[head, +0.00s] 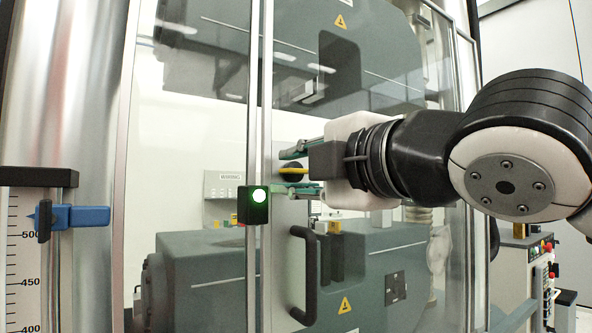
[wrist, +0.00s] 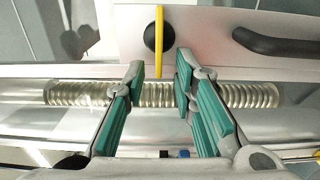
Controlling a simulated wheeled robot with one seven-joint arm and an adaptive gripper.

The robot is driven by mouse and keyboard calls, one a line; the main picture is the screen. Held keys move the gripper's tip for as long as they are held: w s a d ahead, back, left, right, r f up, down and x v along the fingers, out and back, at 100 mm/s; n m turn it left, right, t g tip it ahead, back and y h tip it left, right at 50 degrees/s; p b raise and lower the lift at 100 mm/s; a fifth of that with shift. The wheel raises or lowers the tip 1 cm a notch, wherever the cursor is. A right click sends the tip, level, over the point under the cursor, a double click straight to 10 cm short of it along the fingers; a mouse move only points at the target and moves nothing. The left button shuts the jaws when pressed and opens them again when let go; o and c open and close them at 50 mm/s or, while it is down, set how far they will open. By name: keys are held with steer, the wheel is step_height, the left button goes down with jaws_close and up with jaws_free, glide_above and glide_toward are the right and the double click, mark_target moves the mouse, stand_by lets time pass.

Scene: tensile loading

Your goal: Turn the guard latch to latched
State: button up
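The guard latch is a yellow bar on a round black knob (head: 293,169), mounted on the guard door's metal strip. In the wrist view my gripper (wrist: 160,66) is open, with the bar's lower end between the fingertips and a gap on each side. Whether the fingers reach the bar's depth is unclear.
A black door handle (head: 308,275) is below the latch; it is right of it in the wrist view (wrist: 270,43). A black box with a lit green lamp (head: 253,205) sits left of the latch. Clear guard panels stand before the large grey machine (head: 205,270).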

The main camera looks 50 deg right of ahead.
steer(key=v, duration=1.2)
stand_by(0.3)
steer(key=w+a+f+m+g+y, duration=0.1)
steer(key=w+a+f+m+g, duration=0.2)
steer(key=f, duration=0.7)
steer(key=w+a+f+m+g+y, duration=0.1)
steer(key=w+f+m+g, duration=0.35)
steer(key=f, duration=0.55)
steer(key=s+a+f+m+g+y, duration=0.1)
steer(key=s+a+f+m+g, duration=0.3)
steer(key=f, duration=0.4)
steer(key=s+a+f+m+g+y, duration=0.1)
steer(key=f+m+g+y, duration=0.1)
steer(key=f+m+g, duration=0.45)
step_height(320, 180, up, 18)
steer(key=n+t+p, duration=0.3)
steer(key=t+p, duration=0.1)
steer(key=p, duration=1.4)
steer(key=shift+a+r+t, duration=0.15)
steer(key=shift+a+t, duration=0.25)
